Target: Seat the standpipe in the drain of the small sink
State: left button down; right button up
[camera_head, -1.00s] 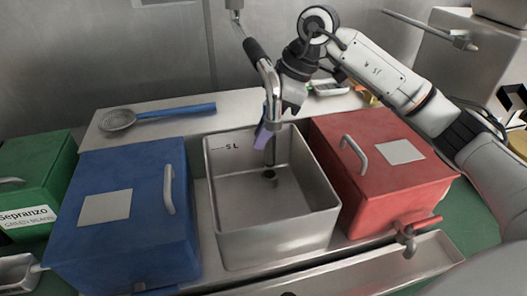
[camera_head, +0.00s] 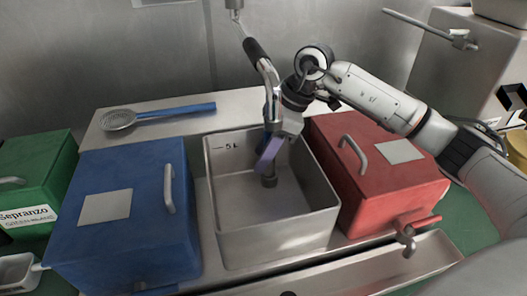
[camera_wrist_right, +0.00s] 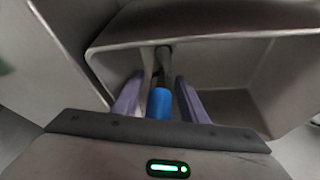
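My right gripper (camera_head: 269,152) reaches down into the small steel sink (camera_head: 277,238), its purple fingers pointing at the sink floor. It appears shut on the standpipe; the finger hides most of the pipe in the head view. The grey lower end of the standpipe (camera_head: 269,181) shows below the fingers, at the drain, and hides the drain hole. I cannot tell whether it is inside the hole. In the right wrist view a blue cylinder (camera_wrist_right: 160,104) lies between the purple fingers (camera_wrist_right: 158,92). My left gripper is not in view.
A tap (camera_head: 268,75) hangs close to my right gripper, above the sink. A blue box (camera_head: 125,235) stands left of the sink and a red box (camera_head: 385,185) right of it. A blue-handled skimmer (camera_head: 165,112) lies behind. The sink walls are close around the gripper.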

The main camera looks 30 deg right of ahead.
jog(key=v, duration=1.2)
jog(key=shift+a+r, duration=0.1)
dwell(0.4)
